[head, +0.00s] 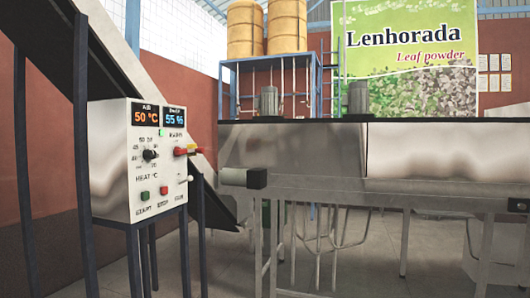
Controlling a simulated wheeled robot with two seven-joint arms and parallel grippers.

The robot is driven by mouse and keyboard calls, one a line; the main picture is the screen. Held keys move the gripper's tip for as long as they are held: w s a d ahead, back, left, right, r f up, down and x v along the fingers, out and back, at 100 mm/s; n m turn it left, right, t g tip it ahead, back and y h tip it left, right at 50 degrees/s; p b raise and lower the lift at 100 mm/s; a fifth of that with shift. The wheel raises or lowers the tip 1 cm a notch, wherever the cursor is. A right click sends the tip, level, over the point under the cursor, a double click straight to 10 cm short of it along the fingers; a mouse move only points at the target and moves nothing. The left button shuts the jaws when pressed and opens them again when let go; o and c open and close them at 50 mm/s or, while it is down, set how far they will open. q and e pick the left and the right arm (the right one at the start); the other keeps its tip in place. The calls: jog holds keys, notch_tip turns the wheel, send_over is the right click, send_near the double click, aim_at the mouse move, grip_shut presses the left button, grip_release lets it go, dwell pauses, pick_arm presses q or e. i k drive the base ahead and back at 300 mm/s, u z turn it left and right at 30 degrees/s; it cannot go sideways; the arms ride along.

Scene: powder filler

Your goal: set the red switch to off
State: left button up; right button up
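A pale control box (112,160) stands at the left on dark blue legs. A red round button (164,190) and a green button (145,196) sit lower on the panel, above small labels. Neither of my grippers shows in the head view.
The panel also has a black heat knob (149,155), a lit green lamp (162,132), an orange display (145,116) reading 50 °C and a blue display (174,117) reading 55 %. A dark sloping chute passes behind the box. A long metal machine (300,155) stands to the right.

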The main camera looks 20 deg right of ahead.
aim_at(178, 151)
jog(key=z, duration=0.35)
jog(key=i, duration=1.6)
jog(key=u, duration=0.25)
